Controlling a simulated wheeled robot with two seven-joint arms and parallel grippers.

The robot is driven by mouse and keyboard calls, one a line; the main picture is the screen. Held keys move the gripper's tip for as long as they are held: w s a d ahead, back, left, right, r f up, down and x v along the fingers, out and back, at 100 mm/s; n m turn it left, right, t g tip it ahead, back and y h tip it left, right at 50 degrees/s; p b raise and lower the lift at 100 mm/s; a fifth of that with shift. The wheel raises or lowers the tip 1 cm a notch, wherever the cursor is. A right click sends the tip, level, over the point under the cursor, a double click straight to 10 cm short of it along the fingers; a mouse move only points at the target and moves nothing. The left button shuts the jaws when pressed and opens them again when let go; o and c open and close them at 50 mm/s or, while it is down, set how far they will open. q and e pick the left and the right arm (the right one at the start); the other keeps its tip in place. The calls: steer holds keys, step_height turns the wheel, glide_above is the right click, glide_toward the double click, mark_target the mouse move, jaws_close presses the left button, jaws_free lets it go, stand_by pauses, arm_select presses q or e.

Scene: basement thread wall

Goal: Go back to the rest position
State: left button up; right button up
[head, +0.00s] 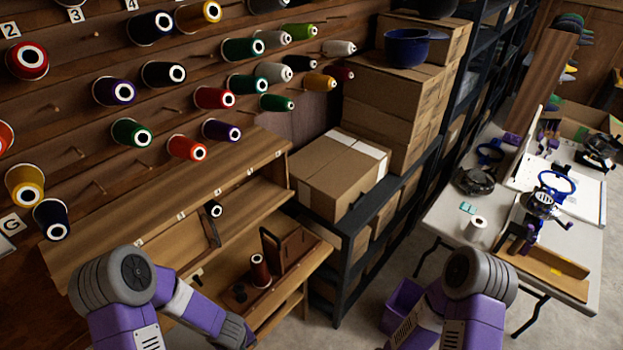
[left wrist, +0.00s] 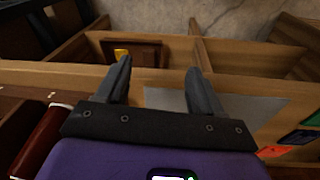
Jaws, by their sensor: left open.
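My left gripper (left wrist: 158,65) shows in the left wrist view with its two dark fingers apart and nothing between them. Wooden shelf boards and a grey flat sheet (left wrist: 240,106) lie beyond the fingers. In the head view my left arm comes in at the bottom left and reaches down in front of the wooden bench (head: 185,203); its fingers cannot be made out there. My right arm stands at the bottom right of the head view, and its gripper is out of view.
Thread cones (head: 163,74) hang on the wall pegs. A wooden caddy with a brown spool (head: 260,271) stands on the bench's lower shelf. Cardboard boxes (head: 340,173) sit on a dark shelf. A white table (head: 440,211) with embroidery gear stands right.

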arm_select(q)
steer(key=s+d+f+m+g+h+b, duration=0.1)
steer(key=s+d+f+m+h+b, duration=0.2)
steer(key=s+d+f, duration=0.4)
steer(key=s+d+m+h, duration=0.1)
steer(key=d+m, duration=0.1)
steer(key=shift+s+d, duration=0.35)
steer(key=shift+d, duration=0.05)
